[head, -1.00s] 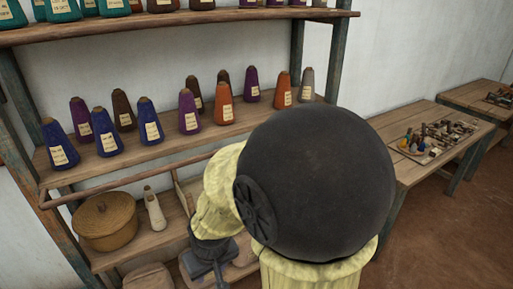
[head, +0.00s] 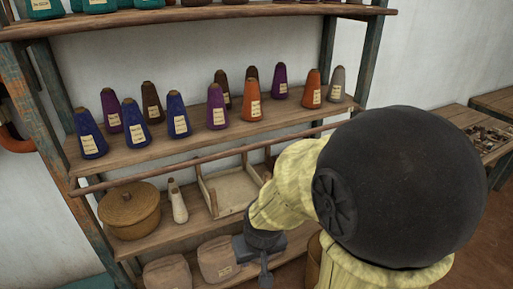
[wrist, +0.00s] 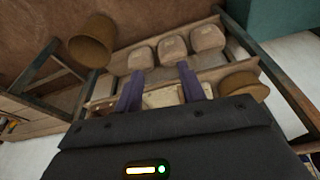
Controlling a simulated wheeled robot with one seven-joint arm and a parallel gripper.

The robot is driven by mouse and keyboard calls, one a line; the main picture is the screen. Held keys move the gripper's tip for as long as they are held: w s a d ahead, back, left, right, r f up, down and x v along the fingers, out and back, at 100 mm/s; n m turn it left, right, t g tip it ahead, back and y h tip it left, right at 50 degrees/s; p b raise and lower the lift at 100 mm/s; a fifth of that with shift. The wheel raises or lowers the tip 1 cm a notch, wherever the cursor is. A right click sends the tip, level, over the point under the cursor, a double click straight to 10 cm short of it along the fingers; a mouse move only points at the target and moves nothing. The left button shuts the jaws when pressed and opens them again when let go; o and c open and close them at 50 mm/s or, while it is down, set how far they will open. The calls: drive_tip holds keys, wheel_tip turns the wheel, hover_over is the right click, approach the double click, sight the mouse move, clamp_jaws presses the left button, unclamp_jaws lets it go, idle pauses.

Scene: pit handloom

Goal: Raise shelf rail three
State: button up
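A slim wooden rail (head: 205,159) runs across the front of the shelf unit, below the shelf of cones; I take it for shelf rail three. It is low, just above the shelf holding the basket and tray. I cannot pick out the rail there.
Yarn cones (head: 217,106) stand on the shelf above. Sacks (head: 217,259) lie below. A table (head: 470,118) stands at the right.

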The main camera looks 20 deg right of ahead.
drive_tip(key=w+d+f+m+t+b, duration=0.15)
drive_tip(key=w+d+m+t, duration=0.25)
drive_tip(key=w, duration=0.5)
drive_tip(key=w+d+f+m+t+b, duration=0.15)
drive_tip(key=w+d+m+t, duration=0.25)
drive_tip(key=w, duration=0.4)
drive_tip(key=w+d+r+m+t+y+b, duration=0.1)
drive_tip(key=w+d+r+m+t+b, duration=0.2)
drive_tip(key=d+r+m+t, duration=0.2)
drive_tip(key=d+m+t, duration=0.2)
drive_tip(key=m+t, duration=0.1)
drive_tip(key=t, duration=0.1)
drive_tip(key=shift+r+m+y, duration=0.2)
drive_tip(key=shift+m+y, duration=0.1)
drive_tip(key=shift+y, duration=0.1)
drive_tip(key=shift+w, duration=0.1)
